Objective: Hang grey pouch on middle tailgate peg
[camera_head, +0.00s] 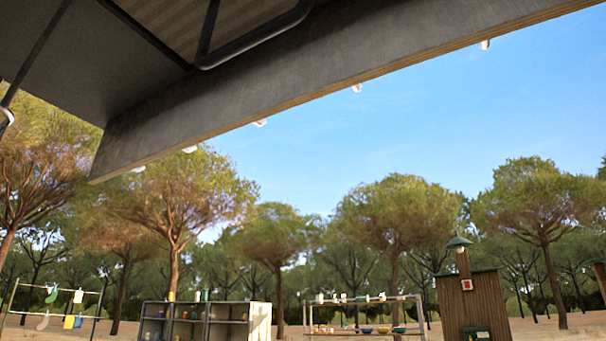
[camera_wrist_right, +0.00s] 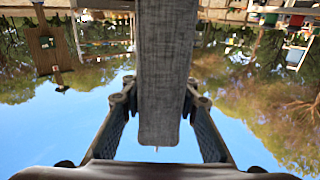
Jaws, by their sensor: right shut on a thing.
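In the right wrist view, which is upside down, a long grey fabric-textured piece that looks like the grey pouch (camera_wrist_right: 165,75) is between the fingers of my right gripper (camera_wrist_right: 157,95). The gripper is shut on it. A small pale tip shows at its rounded lower end. The head view shows neither gripper nor the pouch. It shows a raised grey panel overhead, seemingly the tailgate (camera_head: 300,82), with small white stubs (camera_head: 260,123) spaced along its lower edge. I cannot tell whether these are pegs or lamps, or which is the middle one.
A dark pipe frame (camera_head: 255,38) runs under the overhead panel. Farther off on the ground stand a shelf unit (camera_head: 205,325), a rack with bowls and cups (camera_head: 365,300), a wooden hut (camera_head: 475,300) and a drying line (camera_head: 60,290). Trees stand behind; open sky lies beyond the panel.

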